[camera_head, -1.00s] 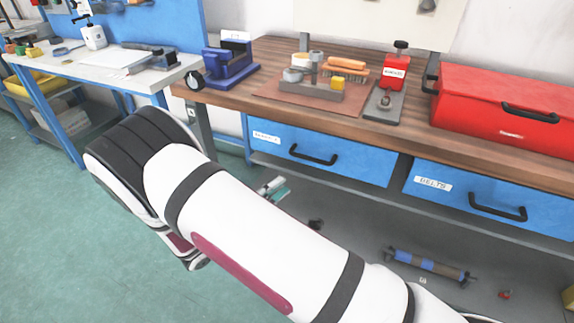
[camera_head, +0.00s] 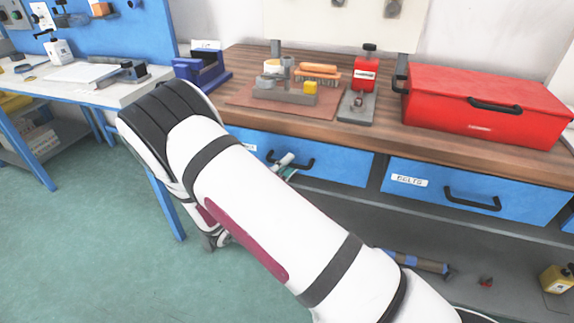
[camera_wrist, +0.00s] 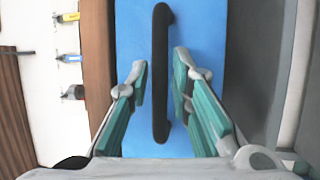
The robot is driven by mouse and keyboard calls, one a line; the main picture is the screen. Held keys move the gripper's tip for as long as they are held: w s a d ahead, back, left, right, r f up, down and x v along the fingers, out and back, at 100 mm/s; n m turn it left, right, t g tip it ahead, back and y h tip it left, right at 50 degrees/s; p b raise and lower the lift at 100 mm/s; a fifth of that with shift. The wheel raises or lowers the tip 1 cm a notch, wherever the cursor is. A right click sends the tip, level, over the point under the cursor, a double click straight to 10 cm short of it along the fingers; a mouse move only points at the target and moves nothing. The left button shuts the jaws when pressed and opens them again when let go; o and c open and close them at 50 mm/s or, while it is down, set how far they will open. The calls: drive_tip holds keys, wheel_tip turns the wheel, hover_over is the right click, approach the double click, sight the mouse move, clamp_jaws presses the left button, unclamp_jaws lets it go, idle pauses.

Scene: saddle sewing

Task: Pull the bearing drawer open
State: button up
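The bearing drawer (camera_head: 342,166) is the left blue drawer under the workbench, and its front looks shut in the head view. Its label is mostly hidden behind my arm. In the wrist view the blue front (camera_wrist: 200,25) fills the middle, and the handle (camera_wrist: 160,50) runs upright between the two fingers of my gripper (camera_wrist: 160,80). The fingers are open, with a gap on each side of the handle. I cannot tell how deep they reach around it.
The belts drawer (camera_head: 440,192) is to the right. A grey shelf (camera_head: 345,215) lies below the drawers. Green floor (camera_head: 80,240) is clear at left.

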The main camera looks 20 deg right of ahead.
drive_tip(key=shift+w+d, duration=0.15)
drive_tip(key=shift+d, duration=0.1)
clamp_jaws()
drive_tip(key=s+a+p, duration=0.1)
drive_tip(key=s+a, duration=0.6)
drive_tip(key=s, duration=0.3)
drive_tip(key=s+a+p, duration=0.1)
drive_tip(key=s+a, duration=0.6)
drive_tip(key=s, duration=0.3)
drive_tip(key=shift+a+p, duration=0.2)
drive_tip(key=shift+p, duration=0.2)
drive_tip(key=shift+w, duration=0.1)
